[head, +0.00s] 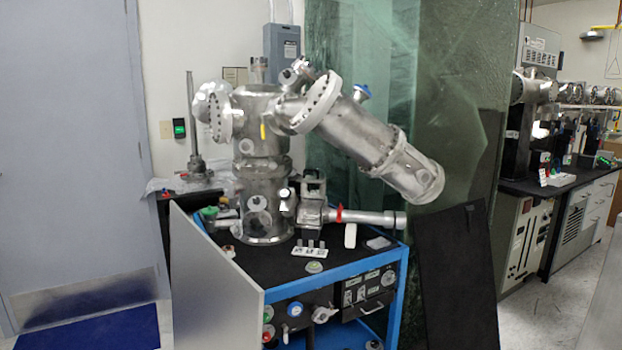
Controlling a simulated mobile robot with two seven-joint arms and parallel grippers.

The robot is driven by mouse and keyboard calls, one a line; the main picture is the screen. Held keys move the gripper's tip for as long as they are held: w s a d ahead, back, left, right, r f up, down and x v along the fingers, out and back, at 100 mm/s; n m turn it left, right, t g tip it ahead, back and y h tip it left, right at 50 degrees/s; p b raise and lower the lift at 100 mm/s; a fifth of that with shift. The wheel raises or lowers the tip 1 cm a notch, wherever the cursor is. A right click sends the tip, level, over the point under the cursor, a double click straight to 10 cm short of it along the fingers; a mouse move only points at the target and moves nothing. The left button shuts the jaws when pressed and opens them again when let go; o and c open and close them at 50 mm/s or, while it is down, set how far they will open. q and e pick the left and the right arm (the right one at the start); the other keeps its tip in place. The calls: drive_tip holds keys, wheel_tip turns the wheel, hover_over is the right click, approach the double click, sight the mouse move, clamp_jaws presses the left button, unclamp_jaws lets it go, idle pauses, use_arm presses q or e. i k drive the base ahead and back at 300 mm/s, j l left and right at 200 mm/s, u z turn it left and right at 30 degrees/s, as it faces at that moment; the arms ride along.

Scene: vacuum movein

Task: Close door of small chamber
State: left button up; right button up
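A steel vacuum apparatus stands on a blue-framed cart (398,290) with a black top. Its upright main chamber (258,160) is a metal cylinder with flanges and ports. A smaller cylindrical chamber (358,131) slants down to the right from it, with a wide bolted flange (322,102) at its upper end and a round end flange (425,186) at its lower end. I cannot tell which part is the small chamber's door, or whether it is open. Neither of my grippers shows in the head view.
A flat grey panel (213,283) stands at the cart's front left. A dark panel (455,280) leans at its right. A green glassy wall (450,120) is behind. Small parts (309,249) lie on the cart top. A lab bench (545,188) stands farther right.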

sight(321, 181)
drive_tip(key=i+l+u, duration=0.1)
drive_tip(key=i+l, duration=0.3)
drive_tip(key=i+l+u, duration=0.1)
drive_tip(key=i+l, duration=0.25)
drive_tip(key=i+l+u, duration=0.1)
drive_tip(key=i+l, duration=0.25)
drive_tip(key=l, duration=0.2)
drive_tip(key=i+l+u, duration=0.15)
drive_tip(key=i+l, duration=0.2)
drive_tip(key=l, duration=0.15)
